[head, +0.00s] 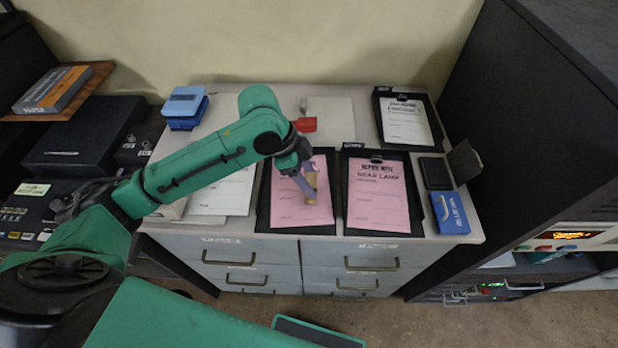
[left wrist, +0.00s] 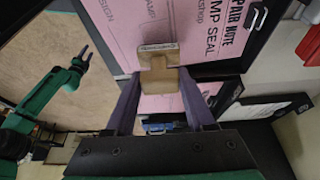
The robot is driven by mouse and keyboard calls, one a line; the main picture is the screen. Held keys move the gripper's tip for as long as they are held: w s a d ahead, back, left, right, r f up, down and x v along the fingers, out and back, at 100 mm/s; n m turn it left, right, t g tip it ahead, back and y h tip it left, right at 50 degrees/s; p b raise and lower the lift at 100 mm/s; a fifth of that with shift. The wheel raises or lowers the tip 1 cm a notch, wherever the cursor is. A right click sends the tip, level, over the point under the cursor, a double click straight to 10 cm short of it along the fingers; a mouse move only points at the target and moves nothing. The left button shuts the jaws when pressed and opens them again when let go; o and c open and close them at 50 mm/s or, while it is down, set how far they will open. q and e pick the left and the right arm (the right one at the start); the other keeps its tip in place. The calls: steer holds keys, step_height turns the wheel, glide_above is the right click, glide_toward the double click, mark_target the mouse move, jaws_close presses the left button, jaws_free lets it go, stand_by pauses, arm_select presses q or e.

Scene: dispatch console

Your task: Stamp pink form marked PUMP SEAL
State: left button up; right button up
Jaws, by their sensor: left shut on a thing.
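The pink form marked PUMP SEAL (left wrist: 200,40) lies on a dark clipboard; in the head view this pink form (head: 287,211) is partly covered by my left gripper. My left gripper (head: 308,184) is shut on a tan, wooden-looking stamp (left wrist: 158,72), held over the form. The stamp also shows in the head view (head: 311,180). Whether its base touches the paper I cannot tell. My right gripper (left wrist: 86,60) is small at the left of the left wrist view, away from the form; its jaw state is unclear.
A second pink form, REAR LAMP (head: 378,205), lies just right. A dark ink pad (head: 436,173) and a blue ink box (head: 450,211) sit at the right edge. A white form (head: 405,125) is behind. A red object (head: 305,124) and a blue device (head: 184,106) stand at the back.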

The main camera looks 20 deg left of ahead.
arm_select(q)
steer(key=shift+f, duration=0.3)
stand_by(0.5)
steer(key=shift+f, duration=0.25)
stand_by(0.5)
steer(key=shift+s+f+p, duration=0.1)
steer(key=shift+f+p, duration=0.05)
steer(key=shift+p, duration=0.15)
stand_by(1.4)
step_height(320, 180, up, 7)
steer(key=p, duration=0.8)
steer(key=shift+r+p, duration=0.2)
steer(key=shift+p, duration=0.2)
steer(key=shift+f, duration=0.1)
